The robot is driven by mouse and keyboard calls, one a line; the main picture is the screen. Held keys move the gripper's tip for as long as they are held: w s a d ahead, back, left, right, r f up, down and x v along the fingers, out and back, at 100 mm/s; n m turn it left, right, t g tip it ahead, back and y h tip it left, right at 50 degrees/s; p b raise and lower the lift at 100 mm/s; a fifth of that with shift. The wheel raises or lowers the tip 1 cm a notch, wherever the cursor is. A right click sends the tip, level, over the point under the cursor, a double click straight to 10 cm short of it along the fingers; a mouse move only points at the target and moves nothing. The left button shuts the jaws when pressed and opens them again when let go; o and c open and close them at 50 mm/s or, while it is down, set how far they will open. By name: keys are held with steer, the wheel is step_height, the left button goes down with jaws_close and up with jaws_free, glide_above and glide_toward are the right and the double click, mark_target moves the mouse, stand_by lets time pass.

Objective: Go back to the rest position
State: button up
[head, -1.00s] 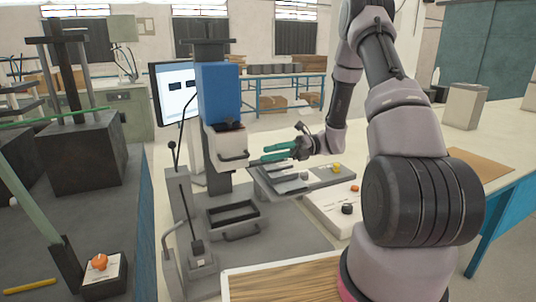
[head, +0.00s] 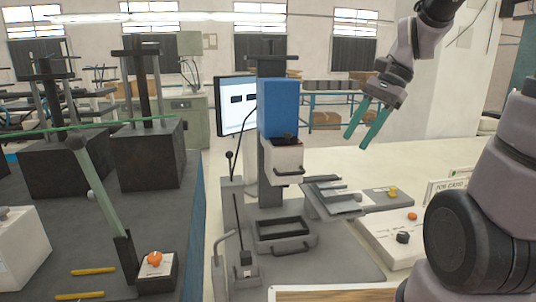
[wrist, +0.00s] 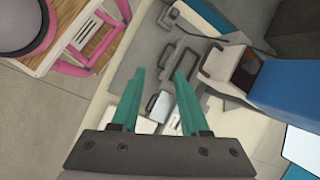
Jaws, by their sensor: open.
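My gripper (head: 369,125) is raised in the air at the upper right of the head view, its two green fingers spread and pointing down with nothing between them. In the wrist view my gripper (wrist: 155,85) is also open and empty. Below and to the left of it in the head view stands the bench machine with a blue head (head: 278,108). The blue head also shows at the right of the wrist view (wrist: 270,92). A grey tray plate (head: 335,198) sits beside the machine, apart from the fingers.
A white control box (head: 385,238) with an orange and a black knob stands right of the machine. A monitor (head: 236,105) is behind it. A green-handled lever (head: 97,185) and an orange-button box (head: 157,270) are on the left bench. The air around my gripper looks clear.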

steer(key=s+d+r+n+t+h, duration=0.3)
steer(key=s+d+r+n+t, duration=0.1)
steer(key=r+n+t, duration=0.2)
step_height(320, 180, up, 2)
steer(key=shift+s+r+t, duration=0.1)
steer(key=shift+s+t, duration=0.25)
steer(key=shift+t, duration=0.35)
steer(key=shift+d, duration=0.1)
stand_by(1.1)
